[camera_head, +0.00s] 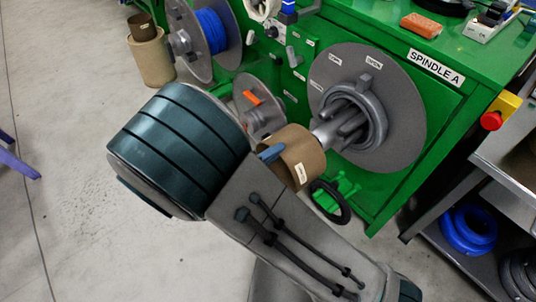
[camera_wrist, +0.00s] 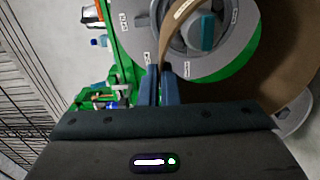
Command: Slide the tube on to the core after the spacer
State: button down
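The brown cardboard tube (camera_head: 303,157) with a small white label is in my gripper (camera_head: 270,153), just in front of the spindle. In the wrist view, the blue fingers of my gripper (camera_wrist: 161,86) are closed on the wall of the tube (camera_wrist: 285,50). The grey core (camera_head: 325,132) sticks out from the large grey disc (camera_head: 400,115) towards the tube's far end. I cannot tell whether its tip is inside the tube. A thick grey ring (camera_head: 377,113), perhaps the spacer, sits around the core against the disc. A grey and teal end piece (camera_wrist: 203,32) shows beyond the tube's rim.
The green machine (camera_head: 450,90) carries a blue cable reel (camera_head: 212,28) and a smaller disc with an orange part (camera_head: 252,97). Two more tubes (camera_head: 155,65) stand at back left. A grey shelf (camera_head: 500,190) with blue coils (camera_head: 467,229) is at right. Open floor lies left.

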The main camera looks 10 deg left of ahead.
jog(key=b, duration=0.3)
send_near(328, 128)
jog(key=shift+w+d+r, duration=0.7)
jog(key=shift+w+r, duration=0.05)
jog(key=shift+w, duration=0.2)
jog(key=shift+w+d+r, duration=0.7)
jog(key=shift+w+r, duration=0.05)
jog(key=shift+w, duration=0.2)
jog(key=shift+w+d+r, duration=0.7)
jog(key=shift+w+r, duration=0.05)
jog(key=shift+w, duration=0.25)
jog(key=shift+w+d, duration=0.1)
jog(key=shift+d+b, duration=0.1)
jog(key=shift+b, duration=0.2)
jog(key=shift+b+x, duration=0.4)
jog(key=shift+x, duration=0.7)
dwell(1.4)
jog(key=shift+d+f+b, duration=0.2)
jog(key=shift+f+b, duration=0.3)
jog(key=shift+b, duration=0.15)
dwell(0.4)
